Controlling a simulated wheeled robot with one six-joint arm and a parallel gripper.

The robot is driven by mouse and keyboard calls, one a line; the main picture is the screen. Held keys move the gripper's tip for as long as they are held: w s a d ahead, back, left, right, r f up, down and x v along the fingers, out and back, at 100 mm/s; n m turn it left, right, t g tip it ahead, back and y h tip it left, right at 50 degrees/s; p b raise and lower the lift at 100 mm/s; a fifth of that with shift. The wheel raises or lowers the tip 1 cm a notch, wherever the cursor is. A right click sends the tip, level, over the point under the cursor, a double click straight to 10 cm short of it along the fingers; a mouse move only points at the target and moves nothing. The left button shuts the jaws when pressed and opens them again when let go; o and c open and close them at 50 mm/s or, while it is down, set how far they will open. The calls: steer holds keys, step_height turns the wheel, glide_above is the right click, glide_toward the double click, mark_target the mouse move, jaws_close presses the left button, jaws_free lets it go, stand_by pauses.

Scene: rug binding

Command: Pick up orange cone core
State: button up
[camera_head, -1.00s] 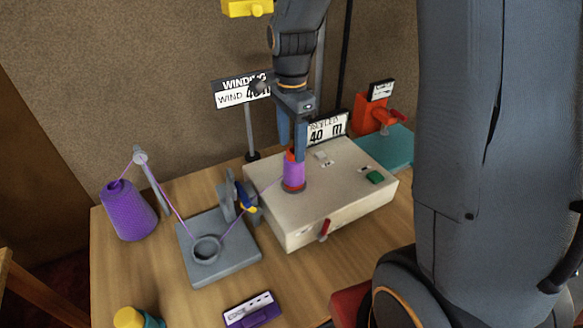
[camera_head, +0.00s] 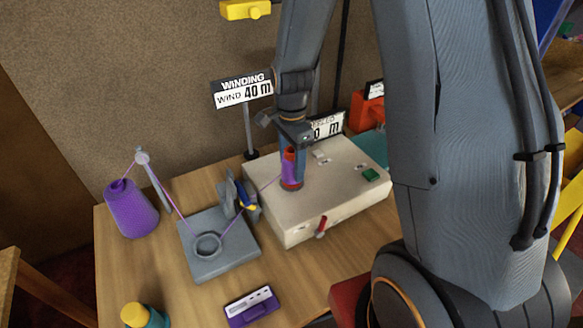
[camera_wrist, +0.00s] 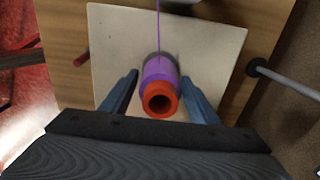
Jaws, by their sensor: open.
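The orange cone core (camera_head: 290,154) stands upright on the cream winder box, wound with purple yarn around its middle. In the wrist view its open orange top (camera_wrist: 160,101) faces the camera, with the purple winding (camera_wrist: 159,73) behind it. My gripper (camera_head: 289,172) points down from above with its fingers around the core. In the wrist view the two blue fingers (camera_wrist: 160,98) are open, one on each side of the core, with gaps between them and it. A purple thread runs from the core.
The cream winder box (camera_head: 345,205) has a red lever (camera_head: 321,227) and a green button (camera_head: 371,174). A purple yarn cone (camera_head: 132,209) and a grey guide plate (camera_head: 218,247) stand to its left. A "WIND 40 m" sign (camera_head: 242,89) stands behind.

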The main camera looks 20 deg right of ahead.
steer(key=c, duration=1.1)
steer(key=shift+r, duration=0.1)
steer(key=shift+c, duration=0.2)
